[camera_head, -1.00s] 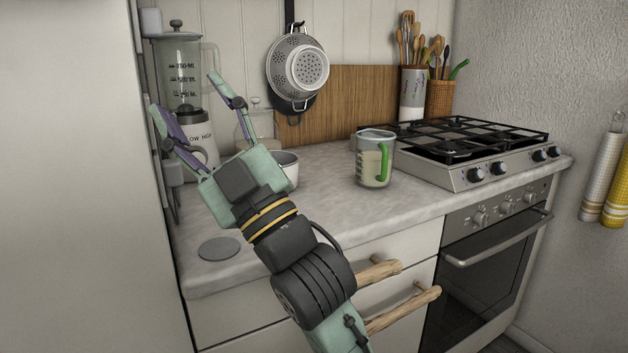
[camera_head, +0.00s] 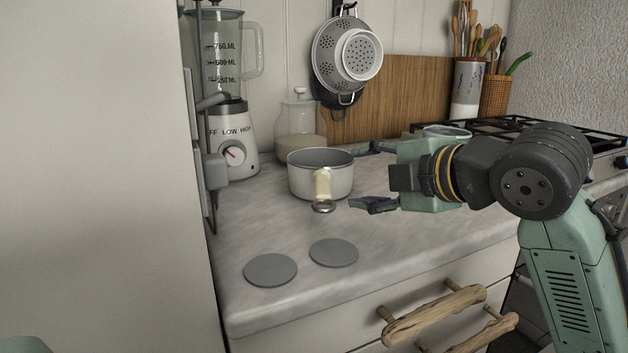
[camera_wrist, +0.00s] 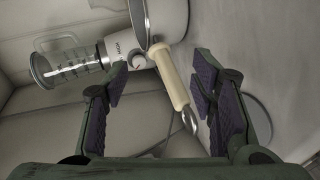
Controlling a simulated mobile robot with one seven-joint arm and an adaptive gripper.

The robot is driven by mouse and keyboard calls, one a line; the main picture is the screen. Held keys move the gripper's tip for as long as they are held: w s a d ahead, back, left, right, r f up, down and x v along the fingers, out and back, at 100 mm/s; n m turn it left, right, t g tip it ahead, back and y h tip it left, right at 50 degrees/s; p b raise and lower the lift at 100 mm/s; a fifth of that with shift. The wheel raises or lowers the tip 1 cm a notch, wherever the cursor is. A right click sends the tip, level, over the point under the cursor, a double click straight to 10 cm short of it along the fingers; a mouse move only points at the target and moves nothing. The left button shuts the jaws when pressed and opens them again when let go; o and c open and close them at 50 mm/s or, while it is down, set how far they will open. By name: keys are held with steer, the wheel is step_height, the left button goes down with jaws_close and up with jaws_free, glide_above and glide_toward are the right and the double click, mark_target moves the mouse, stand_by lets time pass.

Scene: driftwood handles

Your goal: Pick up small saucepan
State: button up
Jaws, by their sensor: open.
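The small saucepan (camera_head: 306,181) stands upright on the countertop, grey with a pale cream handle (camera_head: 323,184) pointing toward the camera and ending in a metal loop. My gripper (camera_head: 372,178) is just right of the saucepan, pointing left, with its fingers spread and nothing between them. In the wrist view, the saucepan (camera_wrist: 163,16) shows at the top. Its handle (camera_wrist: 169,77) runs down between the tips of my open gripper (camera_wrist: 159,82), and the fingers do not appear to touch it.
A blender (camera_head: 231,140) and a glass jar (camera_head: 299,126) stand behind the saucepan. Two grey discs (camera_head: 270,269) lie on the countertop (camera_head: 285,225) in front. A measuring cup (camera_head: 447,131) is mostly hidden behind my arm. A colander (camera_head: 345,55) hangs on the wall.

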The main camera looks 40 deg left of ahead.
mark_target(330, 176)
steer(key=shift+w+a, duration=0.15)
steer(key=shift+a, duration=0.5)
steer(key=x, duration=1)
steer(key=shift+a+f+p, duration=0.1)
steer(key=shift+a+p, duration=0.1)
steer(key=shift+p, duration=0.1)
steer(key=shift+c, duration=0.6)
jaws_close()
